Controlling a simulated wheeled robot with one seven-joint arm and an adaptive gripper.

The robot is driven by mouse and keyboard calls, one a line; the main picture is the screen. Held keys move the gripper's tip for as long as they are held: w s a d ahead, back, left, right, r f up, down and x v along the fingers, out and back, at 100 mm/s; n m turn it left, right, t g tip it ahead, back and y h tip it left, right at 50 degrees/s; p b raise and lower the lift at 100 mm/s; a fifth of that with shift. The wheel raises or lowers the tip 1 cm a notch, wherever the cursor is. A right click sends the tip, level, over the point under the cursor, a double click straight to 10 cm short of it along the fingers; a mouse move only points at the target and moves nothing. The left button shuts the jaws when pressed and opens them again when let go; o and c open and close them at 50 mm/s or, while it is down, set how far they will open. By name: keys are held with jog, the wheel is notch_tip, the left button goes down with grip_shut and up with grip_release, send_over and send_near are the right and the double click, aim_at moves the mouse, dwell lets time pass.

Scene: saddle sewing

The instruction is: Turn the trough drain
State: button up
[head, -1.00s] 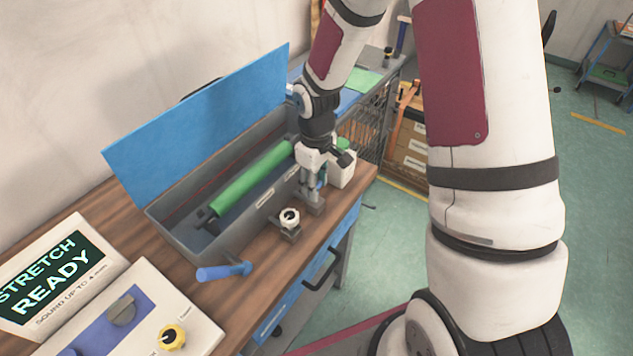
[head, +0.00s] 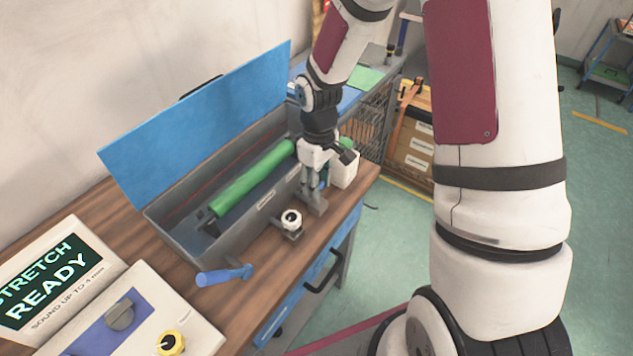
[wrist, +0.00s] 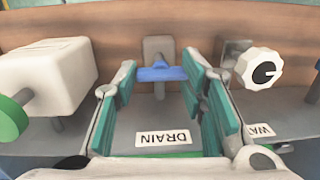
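The trough (head: 190,243) is a long grey box on the workbench with its blue lid raised and a green roller inside. The drain is at its front side, with a blue crossbar handle (wrist: 160,74) on a grey mount and an upside-down DRAIN label (wrist: 163,138) in the wrist view. My gripper (wrist: 159,68) is open, with its teal-padded fingers on either side of the blue handle. The handle's right end is close to the right finger; I cannot tell if they touch. In the head view my gripper (head: 314,186) largely hides the drain.
A white dial (head: 291,219) on a grey mount is beside the drain, and it also shows at right in the wrist view (wrist: 259,67). A white block (head: 345,171) stands on the other side.

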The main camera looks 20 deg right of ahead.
notch_tip(320, 180, up, 12)
jog(key=shift+w+a+r+t, duration=0.15)
jog(key=shift+w+r+t, duration=0.1)
jog(key=shift+t, duration=0.15)
jog(key=shift+g+y, duration=0.3)
jog(key=shift+g, duration=0.3)
jog(key=f, duration=1.1)
jog(key=shift+s+a+f, duration=0.1)
jog(key=shift+s, duration=0.3)
jog(key=shift+s+r, duration=0.2)
jog(key=shift+s, duration=0.05)
jog(key=shift+w+r+p, duration=0.15)
jog(key=shift+r+p, duration=0.2)
jog(key=shift+r, duration=0.2)
jog(key=shift+w+r+p, duration=0.15)
jog(key=shift+r+p, duration=0.15)
jog(key=shift+r, duration=0.2)
jog(key=shift+r+p, duration=0.7)
jog(key=shift+r, duration=1.45)
jog(key=shift+s+r, duration=0.1)
jog(key=shift+r, duration=0.2)
notch_tip(320, 180, up, 8)
jog(key=p, duration=0.1)
jog(key=shift+s+d+p, duration=0.2)
jog(key=shift+p, duration=0.15)
